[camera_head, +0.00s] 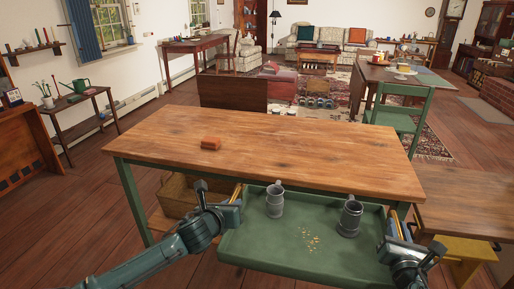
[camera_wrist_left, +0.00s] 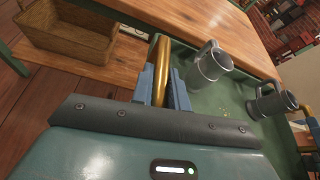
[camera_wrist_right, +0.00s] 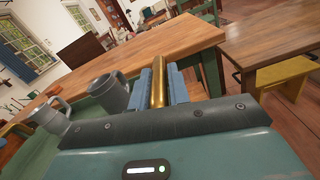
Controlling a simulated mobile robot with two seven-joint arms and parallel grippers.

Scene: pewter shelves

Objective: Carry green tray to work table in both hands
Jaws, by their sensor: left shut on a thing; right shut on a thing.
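The green tray (camera_head: 281,254) is held in front of the work table (camera_head: 270,151), its far edge close to the table's near edge. Two pewter mugs stand upright on it, a lighter one (camera_head: 275,201) and a darker one (camera_head: 350,217), with small golden bits (camera_head: 311,240) between them. My left gripper (camera_head: 236,197) is shut on the tray's left brass handle, which also shows in the left wrist view (camera_wrist_left: 160,72). My right gripper (camera_head: 397,228) is shut on the right brass handle, seen in the right wrist view (camera_wrist_right: 159,82).
An orange-brown block (camera_head: 211,143) lies on the work table's left part; the rest of its top is clear. A wicker basket (camera_head: 183,195) sits on the lower shelf. A wooden table (camera_head: 465,205) and yellow stool (camera_head: 466,250) stand close on the right. A green chair (camera_head: 400,115) stands behind.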

